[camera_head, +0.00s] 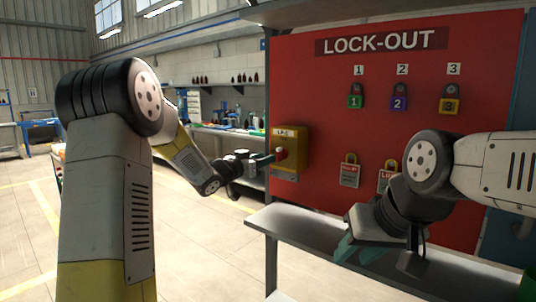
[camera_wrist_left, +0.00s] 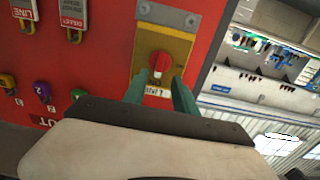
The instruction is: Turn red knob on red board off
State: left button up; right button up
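The red knob (camera_head: 281,153) sits on the front of a yellow box (camera_head: 290,143) mounted on the red board (camera_head: 320,110). In the left wrist view the red knob (camera_wrist_left: 160,63) stands on the yellow plate (camera_wrist_left: 176,42), above a white label. My left gripper (camera_head: 270,158) is at the knob from the left. In the left wrist view its two green fingers (camera_wrist_left: 160,78) are apart, one on each side of the knob's lower part, with no clear contact. My right gripper (camera_head: 362,250) is over the shelf, its green fingers apart and empty.
Numbered padlocks (camera_head: 399,98) and tags (camera_head: 349,172) hang on the board right of the box. A grey shelf (camera_head: 310,228) juts out below the board. A workbench (camera_head: 235,130) stands behind at left. Open floor lies at left.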

aim_at(277, 153)
pick_arm(q)
jog(key=x, duration=0.7)
jog(key=shift+s, duration=0.1)
grip_shut()
